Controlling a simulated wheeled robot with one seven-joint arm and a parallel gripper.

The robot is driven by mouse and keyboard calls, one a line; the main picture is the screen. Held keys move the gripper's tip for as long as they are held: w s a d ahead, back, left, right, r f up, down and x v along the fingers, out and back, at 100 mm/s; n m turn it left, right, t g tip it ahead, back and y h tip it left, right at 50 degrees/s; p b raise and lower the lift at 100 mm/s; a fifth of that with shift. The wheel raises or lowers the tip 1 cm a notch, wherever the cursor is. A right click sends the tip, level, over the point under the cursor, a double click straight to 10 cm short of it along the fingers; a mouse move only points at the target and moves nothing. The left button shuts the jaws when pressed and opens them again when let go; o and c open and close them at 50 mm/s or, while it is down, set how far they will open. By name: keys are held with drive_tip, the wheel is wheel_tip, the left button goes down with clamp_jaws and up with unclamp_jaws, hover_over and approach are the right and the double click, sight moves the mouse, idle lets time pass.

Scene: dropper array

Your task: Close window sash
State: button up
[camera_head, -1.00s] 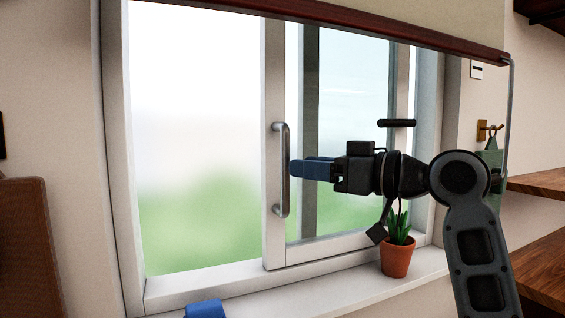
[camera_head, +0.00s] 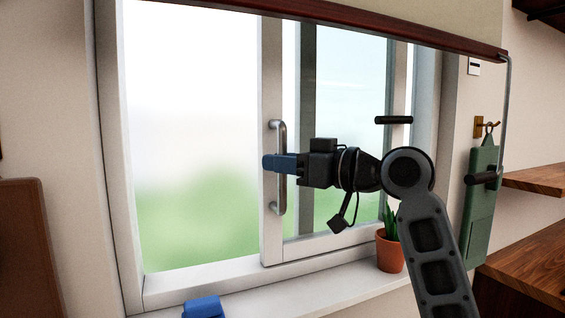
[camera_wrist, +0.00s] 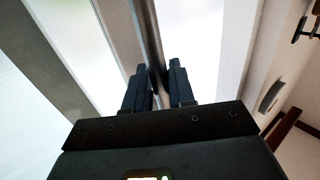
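The window sash (camera_head: 270,92) is a white frame with a vertical grey bar handle (camera_head: 279,203) on its left stile. The sash stands to the right, and the left part of the window is open to the outside. My gripper (camera_head: 268,163) is at the handle's mid-height, with its blue fingers overlapping it in the head view. In the wrist view, the handle (camera_wrist: 152,40) runs between the two dark fingers of my gripper (camera_wrist: 160,82). The fingers are apart, with visible gaps beside the bar.
A potted plant (camera_head: 390,252) stands on the sill (camera_head: 320,277) below my arm. A blue object (camera_head: 203,307) lies on the sill at the lower left. A blind with a dark red bottom bar (camera_head: 400,36) hangs above. Wooden shelves (camera_head: 535,178) are at the right.

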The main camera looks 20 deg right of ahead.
clamp_jaws()
drive_tip(key=a+p, duration=0.4)
drive_tip(key=a, duration=1.9)
drive_tip(key=o, duration=0.5)
unclamp_jaws()
drive_tip(key=b+v, duration=0.1)
drive_tip(key=v, duration=0.6)
drive_tip(key=shift+s+d+b, duration=0.25)
drive_tip(key=shift+s+b, duration=0.05)
drive_tip(key=shift+s, duration=0.05)
drive_tip(key=shift+f, duration=0.1)
